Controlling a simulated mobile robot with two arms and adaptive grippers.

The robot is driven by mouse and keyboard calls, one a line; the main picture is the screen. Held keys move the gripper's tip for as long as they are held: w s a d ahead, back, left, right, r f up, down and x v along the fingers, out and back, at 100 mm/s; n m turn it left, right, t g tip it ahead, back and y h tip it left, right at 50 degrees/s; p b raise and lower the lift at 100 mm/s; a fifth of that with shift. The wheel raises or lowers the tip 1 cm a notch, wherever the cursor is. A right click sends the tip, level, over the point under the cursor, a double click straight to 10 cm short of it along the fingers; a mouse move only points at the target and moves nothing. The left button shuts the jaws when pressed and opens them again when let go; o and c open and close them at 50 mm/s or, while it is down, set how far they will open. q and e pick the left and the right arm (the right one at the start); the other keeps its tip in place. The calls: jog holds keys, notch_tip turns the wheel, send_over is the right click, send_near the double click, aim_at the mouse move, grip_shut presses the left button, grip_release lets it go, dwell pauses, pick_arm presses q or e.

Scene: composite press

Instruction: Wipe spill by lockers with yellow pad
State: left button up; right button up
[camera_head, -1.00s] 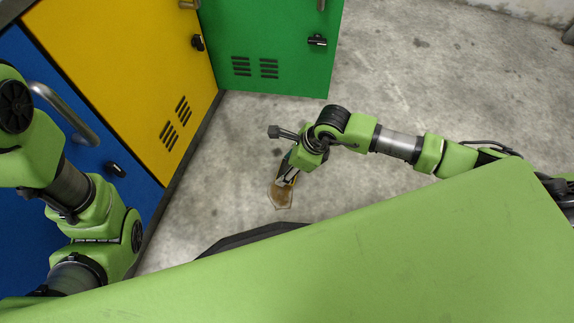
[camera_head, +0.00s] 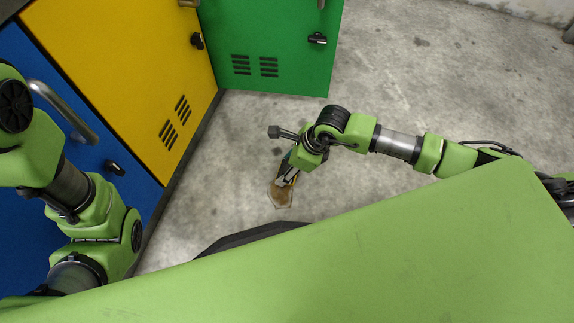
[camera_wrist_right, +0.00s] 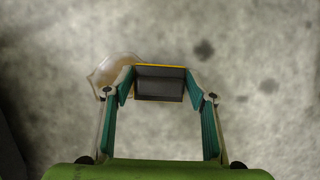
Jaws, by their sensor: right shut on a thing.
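The spill (camera_head: 281,194) is a small brownish patch on the concrete floor, right of the lockers. It also shows in the right wrist view (camera_wrist_right: 112,72), at the upper left of the fingers. My right gripper (camera_head: 289,178) points down at the spill's upper edge. In the right wrist view my right gripper (camera_wrist_right: 159,88) is shut on the pad (camera_wrist_right: 159,86), a dark block with a thin yellow edge. The pad overlaps the right side of the spill in that view; I cannot tell whether it touches the floor. My left arm shows at the left, but its gripper is out of view.
Blue (camera_head: 40,130), yellow (camera_head: 125,70) and green (camera_head: 275,45) lockers with handles and dark latches stand at the left and top. The concrete floor (camera_head: 440,90) to the right is clear apart from dark stains.

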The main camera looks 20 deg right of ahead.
jog(key=shift+f, duration=0.25)
